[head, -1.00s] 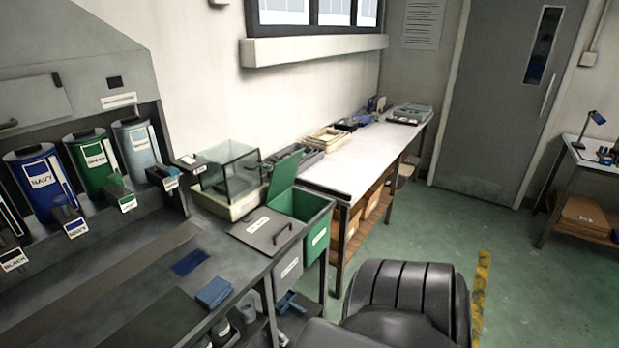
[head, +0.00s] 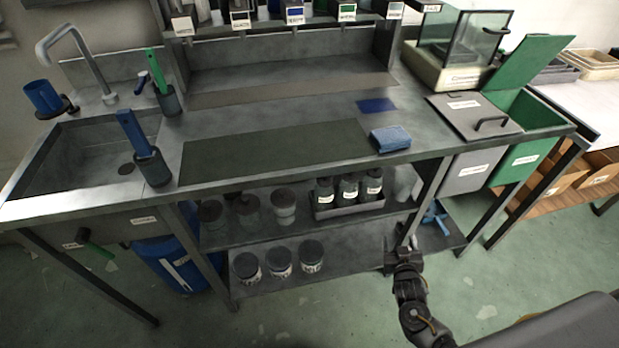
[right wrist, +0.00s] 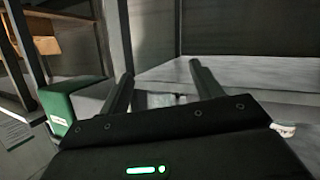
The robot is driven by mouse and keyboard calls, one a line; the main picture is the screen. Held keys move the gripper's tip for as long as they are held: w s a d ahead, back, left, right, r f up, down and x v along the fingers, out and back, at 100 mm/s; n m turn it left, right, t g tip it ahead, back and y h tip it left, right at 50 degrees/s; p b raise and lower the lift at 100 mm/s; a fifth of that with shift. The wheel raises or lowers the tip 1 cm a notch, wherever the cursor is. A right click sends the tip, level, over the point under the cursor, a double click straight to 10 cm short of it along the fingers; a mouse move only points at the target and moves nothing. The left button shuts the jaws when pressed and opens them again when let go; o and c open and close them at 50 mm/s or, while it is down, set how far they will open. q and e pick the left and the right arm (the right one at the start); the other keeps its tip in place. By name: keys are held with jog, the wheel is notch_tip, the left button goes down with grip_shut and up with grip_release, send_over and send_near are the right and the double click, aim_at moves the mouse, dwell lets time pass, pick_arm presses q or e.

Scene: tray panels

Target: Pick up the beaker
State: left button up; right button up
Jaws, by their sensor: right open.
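A pale, clear vessel that looks like the beaker (head: 404,184) stands at the right end of the upper shelf under the bench, beside a row of dark bottles. My right gripper (head: 405,240) is in front of and below it, near the bench's right leg. In the right wrist view the two fingers (right wrist: 163,85) are spread apart, with nothing clearly gripped. A pale, blurred form lies beyond the gap between them; I cannot tell whether it is the beaker. My left gripper is not in view.
The bottle rack (head: 348,195) is left of the vessel. Lidded jars (head: 280,262) stand on the lower shelf. The bench leg (head: 425,200) and a grey bin (head: 468,172) are close to my right arm. A blue sponge-like block (head: 390,139) lies on the bench top.

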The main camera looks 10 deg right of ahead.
aim_at(403, 196)
pick_arm(q)
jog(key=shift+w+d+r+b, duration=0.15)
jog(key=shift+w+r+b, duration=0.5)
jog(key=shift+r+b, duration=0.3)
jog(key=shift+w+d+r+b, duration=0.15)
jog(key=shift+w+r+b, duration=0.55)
jog(key=shift+b, duration=0.35)
pick_arm(e)
jog(key=shift+w+d+r+m+t+h, duration=0.35)
jog(key=shift+w+d+r+m+t, duration=0.25)
jog(key=shift+w+r, duration=0.85)
jog(key=shift+w+d+r+m+t+h, duration=0.4)
jog(key=shift+w+d+r, duration=0.25)
jog(key=shift+w+r, duration=0.8)
jog(key=shift+w+d+r+m+t+h, duration=0.45)
jog(key=shift+w+d+r, duration=0.2)
jog(key=shift+w+r, duration=0.8)
jog(key=x, duration=0.4)
jog(key=shift+w+f+b, duration=0.2)
jog(key=shift+w+b, duration=0.1)
jog(key=shift+b, duration=0.05)
jog(key=shift+w+d, duration=0.15)
jog(key=shift+w, duration=0.1)
jog(key=shift+c, duration=1.4)
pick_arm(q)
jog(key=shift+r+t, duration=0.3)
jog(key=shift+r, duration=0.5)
pick_arm(e)
jog(key=c, duration=0.4)
